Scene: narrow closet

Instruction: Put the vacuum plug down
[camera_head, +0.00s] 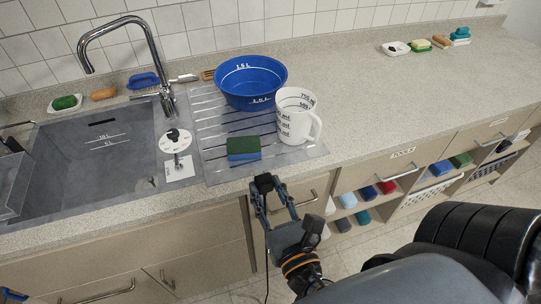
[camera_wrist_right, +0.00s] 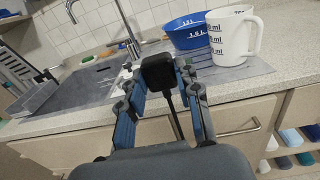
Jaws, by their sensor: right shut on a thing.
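The black vacuum plug (camera_head: 264,182) is held at the fingertips of my right gripper (camera_head: 268,190), just in front of the counter's front edge. In the right wrist view the plug (camera_wrist_right: 158,71) sits between the two blue-and-black fingers, which are shut on it. Its black cable (camera_wrist_right: 173,115) hangs down from it. In the head view the plug appears close to the edge; whether it touches the counter I cannot tell. A small blue and dark piece at the bottom left corner may be part of my left gripper (camera_head: 12,295); its fingers are not clear.
The counter (camera_head: 390,105) has wide free room right of the white measuring jug (camera_head: 296,115). A blue bowl (camera_head: 250,82) and a green-and-blue sponge (camera_head: 243,149) stand on the drainboard. The sink (camera_head: 95,160) is to the left. Drawers and open shelves (camera_head: 365,205) lie below.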

